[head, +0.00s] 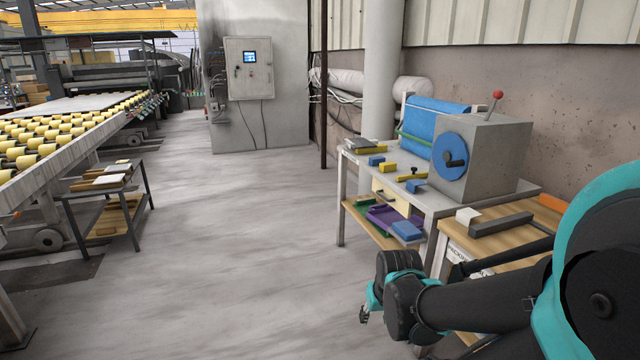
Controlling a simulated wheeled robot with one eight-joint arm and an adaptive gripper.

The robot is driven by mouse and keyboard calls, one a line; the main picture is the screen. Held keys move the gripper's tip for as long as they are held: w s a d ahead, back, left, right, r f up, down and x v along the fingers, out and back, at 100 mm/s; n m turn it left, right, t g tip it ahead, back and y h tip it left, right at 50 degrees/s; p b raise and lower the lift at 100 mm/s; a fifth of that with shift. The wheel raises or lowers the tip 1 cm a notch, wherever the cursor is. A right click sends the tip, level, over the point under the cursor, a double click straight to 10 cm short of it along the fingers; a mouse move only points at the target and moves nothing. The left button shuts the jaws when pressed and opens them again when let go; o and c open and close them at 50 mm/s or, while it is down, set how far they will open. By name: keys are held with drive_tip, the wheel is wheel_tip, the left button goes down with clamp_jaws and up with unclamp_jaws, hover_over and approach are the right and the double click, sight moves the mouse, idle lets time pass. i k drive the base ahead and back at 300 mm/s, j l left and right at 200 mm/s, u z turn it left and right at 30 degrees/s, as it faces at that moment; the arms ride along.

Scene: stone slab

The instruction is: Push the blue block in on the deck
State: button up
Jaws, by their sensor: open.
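The deck (437,203) is the grey top of the bench at the right, seen in the head view. One blue block (416,186) lies at its front edge, near the grey machine, and seems to reach the edge. A smaller blue block (376,161) lies farther back to the left on the deck. A third blue piece (406,231) lies lower, at the purple tray under the deck. My gripper (365,307) is at the lower middle, apart from the blocks and nearer to me than the bench. It is open; its fingers are small and partly hidden by the wrist.
A grey machine (487,150) with a blue disc and red-knobbed lever stands on the deck. Yellow pieces (412,175) lie near the blocks. A drawer (391,200) sits below. A wooden-topped table (490,240) stands in front. The floor (240,240) to the left is clear.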

sight(373, 161)
drive_tip(key=i+j+z, duration=0.1)
drive_tip(key=i+z, duration=0.15)
drive_tip(key=i, duration=0.25)
drive_tip(key=i+j+z, duration=0.25)
drive_tip(key=i, duration=0.3)
drive_tip(key=i+j+z, duration=0.25)
drive_tip(key=i+j, duration=0.35)
